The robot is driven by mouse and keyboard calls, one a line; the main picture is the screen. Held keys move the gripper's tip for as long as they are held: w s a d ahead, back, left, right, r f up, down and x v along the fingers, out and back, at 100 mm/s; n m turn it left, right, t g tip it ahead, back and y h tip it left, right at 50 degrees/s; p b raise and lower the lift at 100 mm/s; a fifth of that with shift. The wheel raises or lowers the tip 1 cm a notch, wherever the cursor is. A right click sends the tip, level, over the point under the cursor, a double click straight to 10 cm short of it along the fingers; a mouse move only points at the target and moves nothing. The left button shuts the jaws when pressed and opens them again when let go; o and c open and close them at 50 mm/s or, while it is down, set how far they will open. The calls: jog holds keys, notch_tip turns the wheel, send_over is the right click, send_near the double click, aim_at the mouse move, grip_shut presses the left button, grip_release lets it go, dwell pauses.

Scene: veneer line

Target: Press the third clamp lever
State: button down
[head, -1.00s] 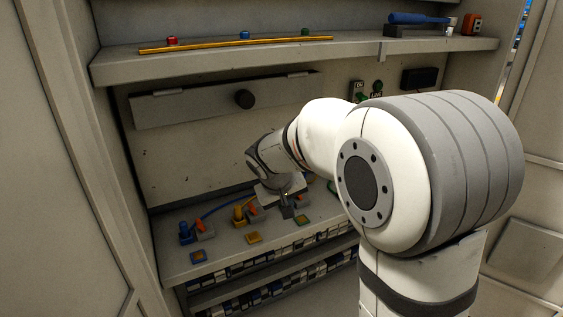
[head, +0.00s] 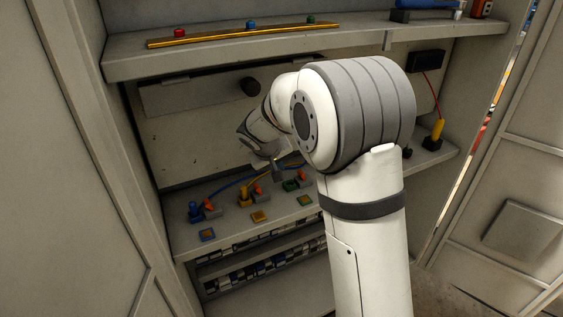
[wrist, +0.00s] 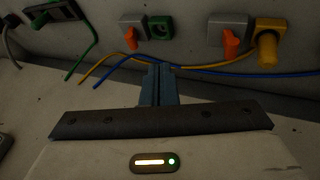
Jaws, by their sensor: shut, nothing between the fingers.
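The third clamp lever is orange (head: 303,176) on a grey block, beside the green socket (head: 291,185), which holds no plug. In the wrist view this lever (wrist: 131,39) stands upper left, next to the green socket (wrist: 161,28). My gripper (head: 279,173) is shut and empty, above the bench and slightly left of the third lever, apart from it. Its fingertips (wrist: 157,72) also show in the wrist view. The second lever (head: 259,188) is beside the yellow plug (head: 245,198). The first lever (head: 209,205) is beside the blue plug (head: 194,212).
Blue and yellow cables (wrist: 205,68) run behind my fingertips. A green cable (wrist: 82,58) hangs at the wrist view's upper left. Coloured pads, such as the yellow pad (head: 259,216), lie along the bench front. A shelf (head: 200,56) spans above; a cabinet wall (head: 75,150) stands left.

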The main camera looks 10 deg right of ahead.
aim_at(302, 175)
jog(key=x, duration=0.5)
jog(key=shift+w+d+f+p, duration=0.1)
jog(key=shift+w+f+p, duration=0.1)
jog(key=shift+f+p, duration=0.15)
jog(key=shift+w+d+f+p, duration=0.25)
jog(key=shift+d, duration=0.4)
jog(key=shift+w+d+f+p, duration=0.25)
jog(key=shift+d, duration=0.35)
jog(key=shift+w+d+f+p, duration=0.25)
jog(key=shift+d, duration=0.4)
jog(key=shift+d, duration=0.1)
jog(key=shift+r, duration=0.15)
